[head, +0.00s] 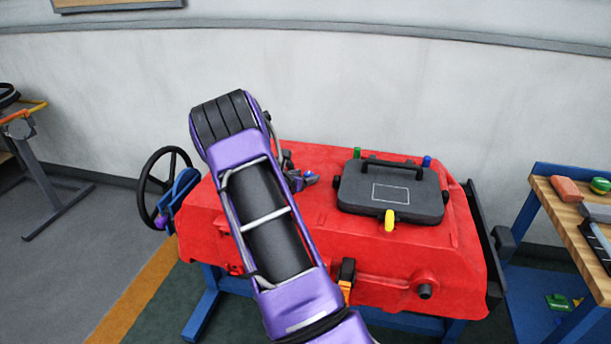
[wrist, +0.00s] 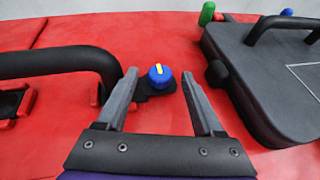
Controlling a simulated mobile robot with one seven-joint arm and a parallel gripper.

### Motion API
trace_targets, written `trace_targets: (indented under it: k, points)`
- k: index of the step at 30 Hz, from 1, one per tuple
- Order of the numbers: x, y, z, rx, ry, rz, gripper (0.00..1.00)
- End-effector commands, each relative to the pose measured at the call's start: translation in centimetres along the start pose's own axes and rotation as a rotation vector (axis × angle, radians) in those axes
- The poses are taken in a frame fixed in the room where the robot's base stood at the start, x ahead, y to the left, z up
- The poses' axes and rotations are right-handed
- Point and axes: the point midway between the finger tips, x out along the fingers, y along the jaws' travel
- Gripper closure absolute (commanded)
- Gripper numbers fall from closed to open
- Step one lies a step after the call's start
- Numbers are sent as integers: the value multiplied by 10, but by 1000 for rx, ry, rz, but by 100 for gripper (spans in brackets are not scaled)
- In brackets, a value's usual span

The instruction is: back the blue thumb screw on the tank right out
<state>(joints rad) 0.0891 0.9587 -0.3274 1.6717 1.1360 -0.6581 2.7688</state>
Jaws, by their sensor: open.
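The blue thumb screw (wrist: 159,76) has a round ribbed head with a yellow line across its top. It sits on a dark bracket on the red tank (head: 330,245). My gripper (wrist: 158,82) is open, with one grey finger on each side of the screw head in the wrist view and a gap showing on both sides. I cannot tell how far above the head the fingertips are. In the head view my gripper (head: 300,180) is small beyond my purple arm, beside a small blue patch that is probably the screw.
A dark lid (head: 390,190) with a handle lies right of the screw. Green (head: 357,153), blue (head: 427,161) and yellow (head: 390,220) pegs stand around it. A black bar (wrist: 60,62) arches on the left in the wrist view. A handwheel (head: 163,187) stands left of the tank.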

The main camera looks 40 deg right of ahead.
Motion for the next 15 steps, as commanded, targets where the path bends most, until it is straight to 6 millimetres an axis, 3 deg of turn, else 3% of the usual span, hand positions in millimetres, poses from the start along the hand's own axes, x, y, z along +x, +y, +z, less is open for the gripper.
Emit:
trace_targets:
  k: [10,15]
  points:
    - [5,0,0,-1,0,0,31]
    - [5,0,0,0,0,0,60]
